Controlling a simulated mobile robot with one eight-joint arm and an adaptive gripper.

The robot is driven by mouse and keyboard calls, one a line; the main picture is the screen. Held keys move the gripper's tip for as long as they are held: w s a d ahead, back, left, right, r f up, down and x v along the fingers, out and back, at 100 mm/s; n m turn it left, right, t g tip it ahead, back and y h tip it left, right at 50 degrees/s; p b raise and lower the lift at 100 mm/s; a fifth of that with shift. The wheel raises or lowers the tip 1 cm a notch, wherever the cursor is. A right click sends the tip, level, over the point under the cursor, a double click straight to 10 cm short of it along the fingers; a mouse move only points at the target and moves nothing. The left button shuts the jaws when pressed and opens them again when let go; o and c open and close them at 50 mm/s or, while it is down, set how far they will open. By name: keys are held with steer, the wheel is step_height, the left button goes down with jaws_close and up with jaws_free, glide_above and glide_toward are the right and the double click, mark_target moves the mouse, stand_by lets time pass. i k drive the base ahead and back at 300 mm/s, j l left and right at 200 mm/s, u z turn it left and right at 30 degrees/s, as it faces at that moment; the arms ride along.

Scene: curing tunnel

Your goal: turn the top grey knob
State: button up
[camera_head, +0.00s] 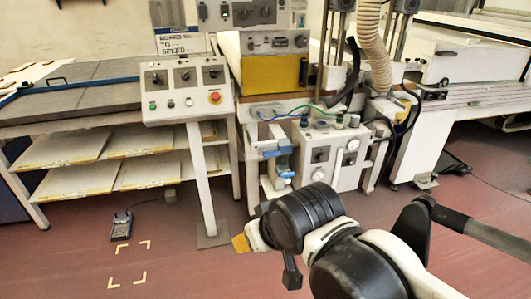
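A white machine cabinet (335,160) stands in the middle, behind my arm. A sloped control panel (185,92) to the left also carries a row of dark knobs. My arm reaches in from the lower right, in front of and below the cabinet. Its black and white links fill the foreground. The fingers of my gripper cannot be made out, and no contact with a knob shows.
A grey worktable (85,95) with shelves of pale boards (65,150) stands at the left. A post (201,175) holds up the control panel. A ribbed hose (372,45) hangs above the cabinet.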

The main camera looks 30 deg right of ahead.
mark_target(354, 119)
steer(key=z, duration=1.25)
